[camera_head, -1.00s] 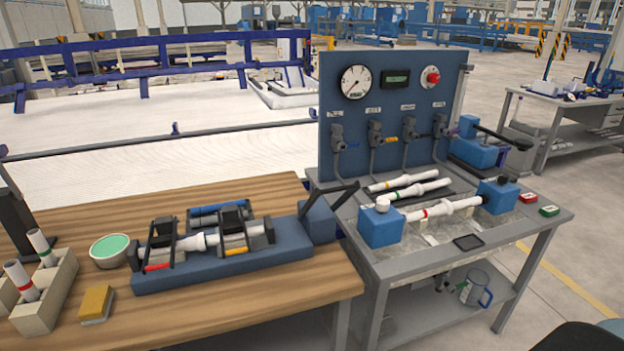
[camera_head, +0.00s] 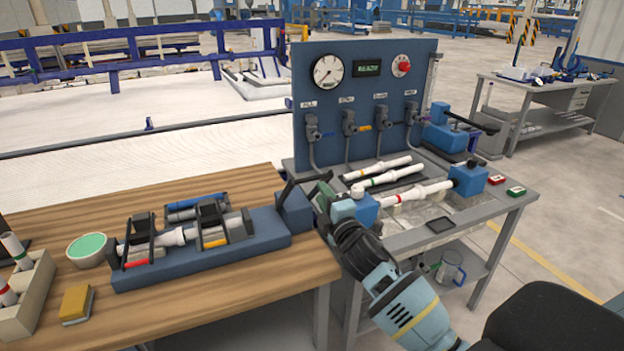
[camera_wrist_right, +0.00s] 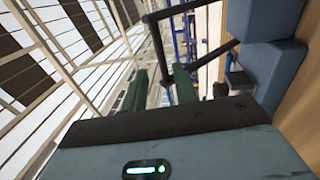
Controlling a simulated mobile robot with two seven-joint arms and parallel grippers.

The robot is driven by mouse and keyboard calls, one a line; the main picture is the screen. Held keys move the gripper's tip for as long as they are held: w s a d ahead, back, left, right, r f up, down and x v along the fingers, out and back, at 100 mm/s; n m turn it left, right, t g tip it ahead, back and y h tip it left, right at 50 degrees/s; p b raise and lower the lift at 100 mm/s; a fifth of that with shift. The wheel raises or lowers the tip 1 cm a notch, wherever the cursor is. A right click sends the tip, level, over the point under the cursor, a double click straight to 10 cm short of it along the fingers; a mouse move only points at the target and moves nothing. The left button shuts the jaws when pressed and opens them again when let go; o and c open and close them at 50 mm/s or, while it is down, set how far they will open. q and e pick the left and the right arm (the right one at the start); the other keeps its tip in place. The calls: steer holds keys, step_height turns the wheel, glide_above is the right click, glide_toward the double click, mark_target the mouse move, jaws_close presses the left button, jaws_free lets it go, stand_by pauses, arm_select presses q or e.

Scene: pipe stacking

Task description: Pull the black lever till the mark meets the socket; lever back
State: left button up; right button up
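The black lever (camera_head: 310,179) rises from the blue block at the right end of the blue jig (camera_head: 200,266). It also shows in the right wrist view (camera_wrist_right: 185,9) as a bent black bar just beyond my fingertips. A white pipe with a wider socket (camera_head: 172,237) lies in the jig under black clamps. The mark and its distance from the socket are too small to make out. My right gripper (camera_head: 322,197) is beside the lever's block. My left gripper is out of view.
A test bench (camera_head: 470,212) with a blue gauge panel (camera_head: 350,90) stands close on the right, with pipes on it. A bowl of green paste (camera_head: 87,247), a yellow sponge (camera_head: 76,303) and a pipe holder (camera_head: 32,300) are at the left. The wooden table's front is clear.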

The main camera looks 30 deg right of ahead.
mark_target(312, 180)
steer(key=shift+w+d+r, duration=0.15)
steer(key=shift+w, duration=1.1)
steer(key=shift+w+d+r, duration=0.1)
steer(key=shift+w+r, duration=0.05)
steer(key=shift+w, duration=1.15)
steer(key=shift+w+d+r, duration=0.15)
steer(key=shift+w, duration=1.1)
jaws_close()
